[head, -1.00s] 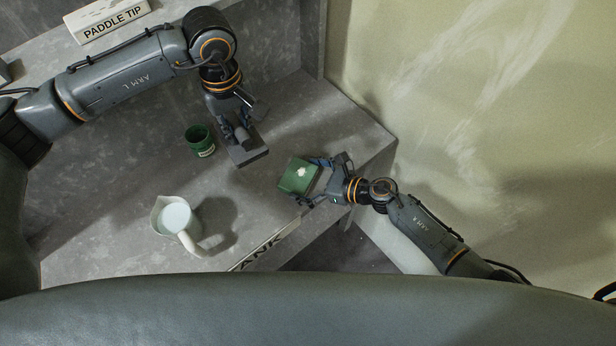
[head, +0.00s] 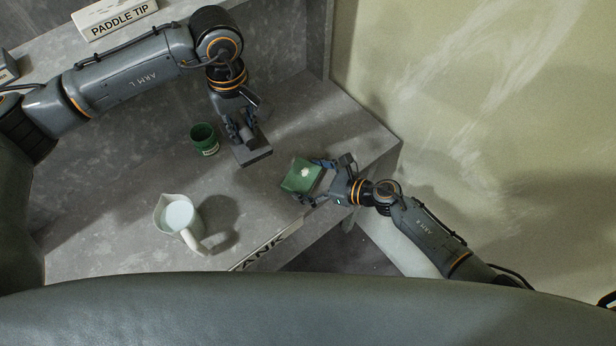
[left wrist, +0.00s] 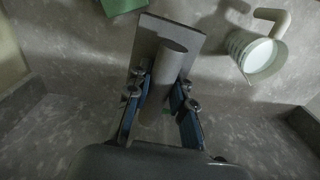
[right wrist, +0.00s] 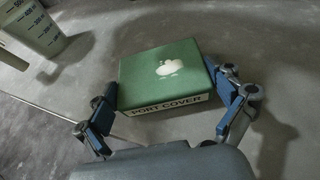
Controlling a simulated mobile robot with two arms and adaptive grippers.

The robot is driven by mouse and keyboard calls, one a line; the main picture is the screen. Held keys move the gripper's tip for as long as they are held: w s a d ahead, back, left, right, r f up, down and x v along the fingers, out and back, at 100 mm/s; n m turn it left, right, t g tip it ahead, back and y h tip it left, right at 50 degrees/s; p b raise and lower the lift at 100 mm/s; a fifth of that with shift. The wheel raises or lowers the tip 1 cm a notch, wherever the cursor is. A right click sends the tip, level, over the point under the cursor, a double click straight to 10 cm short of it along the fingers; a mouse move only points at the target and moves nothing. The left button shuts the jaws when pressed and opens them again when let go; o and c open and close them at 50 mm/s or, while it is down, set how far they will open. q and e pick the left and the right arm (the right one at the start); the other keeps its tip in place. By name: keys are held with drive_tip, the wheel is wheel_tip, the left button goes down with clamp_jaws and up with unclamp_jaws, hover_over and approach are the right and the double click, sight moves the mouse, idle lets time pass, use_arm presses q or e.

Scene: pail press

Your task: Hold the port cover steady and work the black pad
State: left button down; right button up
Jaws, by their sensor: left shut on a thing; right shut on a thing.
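The port cover (head: 297,180) is a green block with a white blob on its top, on the grey bench near its right end. My right gripper (head: 316,182) is shut on it, one finger on each side. In the right wrist view its front label (right wrist: 165,105) reads PORT COVER. The pad (head: 254,157) is a dark grey flat plate with a round upright handle (left wrist: 165,75). My left gripper (head: 243,132) is shut on that handle. The pad is left of the cover and apart from it. I cannot tell whether its underside touches the bench.
A green cup (head: 204,140) stands left of the pad. A jug (head: 165,203) of pale liquid stands at the front left, its handle toward the right. A sign (head: 265,247), partly hidden and ending in ANK, is on the front edge. A PADDLE TIP sign (head: 115,18) is at the back.

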idle(0.3)
use_arm(q)
hover_over(294, 169)
wheel_tip(294, 169, down, 11)
drive_tip(key=shift+f, duration=0.1)
drive_tip(key=shift+d+f, duration=0.1)
drive_tip(key=shift+f, duration=1.1)
drive_tip(key=shift+f, duration=1)
drive_tip(key=shift+w+a, duration=0.35)
drive_tip(key=shift+a, duration=0.4)
drive_tip(key=shift+w+a, duration=0.3)
drive_tip(key=shift+a, duration=0.4)
drive_tip(key=shift+d, duration=0.15)
